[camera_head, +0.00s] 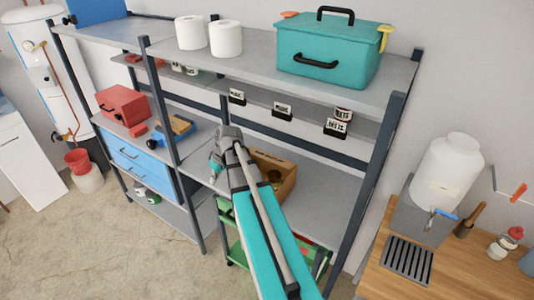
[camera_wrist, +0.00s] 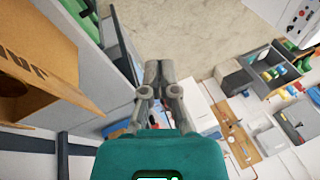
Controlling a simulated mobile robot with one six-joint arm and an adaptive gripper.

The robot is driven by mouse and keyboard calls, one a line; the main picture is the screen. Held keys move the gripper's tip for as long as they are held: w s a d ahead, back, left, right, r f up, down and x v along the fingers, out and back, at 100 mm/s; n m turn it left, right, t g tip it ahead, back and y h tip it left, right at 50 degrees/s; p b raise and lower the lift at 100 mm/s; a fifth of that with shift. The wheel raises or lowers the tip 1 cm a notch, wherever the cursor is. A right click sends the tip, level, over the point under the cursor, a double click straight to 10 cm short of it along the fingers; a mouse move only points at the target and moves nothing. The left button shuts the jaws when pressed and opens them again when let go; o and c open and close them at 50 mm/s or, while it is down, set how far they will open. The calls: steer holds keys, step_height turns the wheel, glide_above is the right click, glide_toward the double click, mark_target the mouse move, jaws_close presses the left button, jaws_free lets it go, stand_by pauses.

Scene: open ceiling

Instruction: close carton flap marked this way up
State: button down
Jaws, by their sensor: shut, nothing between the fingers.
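The brown cardboard carton (camera_head: 286,168) stands on the middle shelf, partly hidden behind my arm in the head view. Its top looks open, with something yellowish inside. In the wrist view the carton (camera_wrist: 40,50) fills the left edge, showing a printed panel with only part of its dark lettering in frame and a dark gap below it. I cannot tell which panel is the marked flap. My gripper (camera_wrist: 158,72) is shut and empty, to the right of the carton and apart from it in the wrist view. In the head view it is small, left of the carton.
The middle shelf (camera_head: 325,185) is bare right of the carton. A dark post (camera_head: 165,110) stands left of my gripper. A teal toolbox (camera_head: 325,55) and two paper rolls (camera_head: 226,39) sit on the shelf above. A green cart (camera_head: 238,248) is below.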

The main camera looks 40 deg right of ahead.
steer(key=s+d+r+t, duration=0.1)
steer(key=d+r+t, duration=0.1)
steer(key=d, duration=0.9)
steer(key=s+d+r+t+y, duration=0.1)
steer(key=d, duration=1)
steer(key=s+d+r+n+t+y, duration=0.1)
steer(key=s+d+r+t, duration=0.1)
steer(key=d, duration=0.9)
steer(key=shift+r+t, duration=0.3)
steer(key=shift+r, duration=0.05)
steer(key=shift+w+a+f, duration=0.1)
steer(key=shift+w+f, duration=0.05)
steer(key=b, duration=0.7)
glide_above(262, 158)
steer(key=s+d, duration=0.1)
steer(key=d, duration=0.2)
steer(key=f, duration=0.6)
steer(key=shift+s+f, duration=0.2)
steer(key=shift+f, duration=0.2)
steer(key=shift+s+a+f+b, duration=0.2)
steer(key=shift+a+f+b, duration=0.15)
steer(key=shift+f+b, duration=0.45)
steer(key=shift+s+a+f+b, duration=0.15)
steer(key=shift+a+f+b, duration=0.2)
steer(key=shift+f+b, duration=0.4)
